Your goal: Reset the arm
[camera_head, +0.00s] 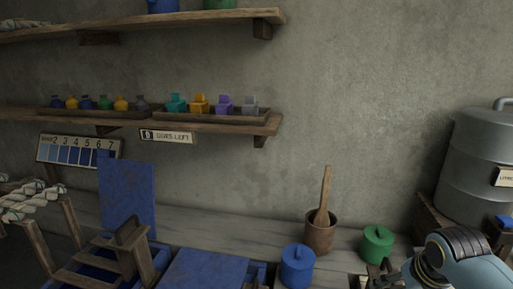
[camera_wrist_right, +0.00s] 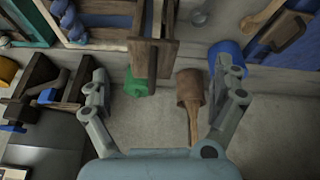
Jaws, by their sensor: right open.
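My right arm comes in at the bottom right of the head view, and the tips of its gripper (camera_head: 380,274) show only in part at the lower edge. In the right wrist view the two fingers of my right gripper (camera_wrist_right: 164,82) are spread wide, with nothing held between them. A green lidded pot (camera_wrist_right: 136,84) and a wooden cup with a wooden handle in it (camera_wrist_right: 189,88) appear between the fingers, in the background. My left gripper is not in view.
In the head view, a blue pot (camera_head: 297,267), the wooden cup (camera_head: 319,238) and the green pot (camera_head: 376,245) stand on the bench near my right arm. A grey metal tank (camera_head: 475,160) stands at right. Shelves (camera_head: 200,122) with small bottles line the wall.

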